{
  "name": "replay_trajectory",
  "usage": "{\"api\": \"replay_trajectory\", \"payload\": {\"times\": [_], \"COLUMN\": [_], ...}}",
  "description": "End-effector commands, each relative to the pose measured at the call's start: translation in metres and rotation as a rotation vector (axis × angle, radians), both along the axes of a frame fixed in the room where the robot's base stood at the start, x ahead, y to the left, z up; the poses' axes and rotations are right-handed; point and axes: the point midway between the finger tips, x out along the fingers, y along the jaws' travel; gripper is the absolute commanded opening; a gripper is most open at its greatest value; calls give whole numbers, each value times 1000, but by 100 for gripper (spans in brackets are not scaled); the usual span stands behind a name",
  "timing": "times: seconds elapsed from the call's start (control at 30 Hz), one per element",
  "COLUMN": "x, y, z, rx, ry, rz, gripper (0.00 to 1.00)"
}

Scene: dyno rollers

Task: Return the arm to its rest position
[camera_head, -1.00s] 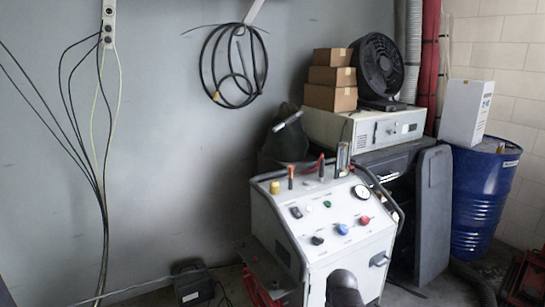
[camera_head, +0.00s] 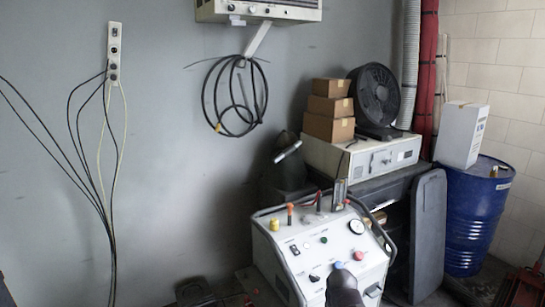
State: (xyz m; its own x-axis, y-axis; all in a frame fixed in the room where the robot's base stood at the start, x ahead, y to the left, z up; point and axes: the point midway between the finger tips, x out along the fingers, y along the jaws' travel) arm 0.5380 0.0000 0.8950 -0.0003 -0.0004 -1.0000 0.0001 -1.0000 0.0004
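A dark rounded piece of my own arm (camera_head: 343,291) shows at the bottom edge, in front of the white control cabinet. No gripper fingers can be made out in this view, so whether my gripper holds anything is not visible. The white control cabinet (camera_head: 290,262) stands behind the arm piece, with coloured knobs, a round gauge and several upright tools on its top. The rest of my arm is out of the picture.
A grey bench behind the cabinet carries a beige instrument box (camera_head: 335,154), stacked cardboard boxes (camera_head: 330,127) and a black fan (camera_head: 377,96). A blue drum (camera_head: 474,222) with a white box (camera_head: 462,135) stands right. Cables (camera_head: 88,165) hang along the left wall.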

Motion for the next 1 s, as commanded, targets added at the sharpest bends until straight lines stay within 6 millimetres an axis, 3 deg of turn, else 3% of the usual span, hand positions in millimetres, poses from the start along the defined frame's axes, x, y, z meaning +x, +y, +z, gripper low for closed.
{"api": "replay_trajectory", "payload": {"times": [0.03,0.13,0.63,0.83,1.0], "x": [0,0,0,0,0], "y": [0,0,0,0,0], "z": [12,17,18,6,-17], "rx": [0,0,0,0,0], "ry": [0,0,0,0,0], "rz": [0,0,0,0,0], "gripper": [87,87,87,87,87]}}
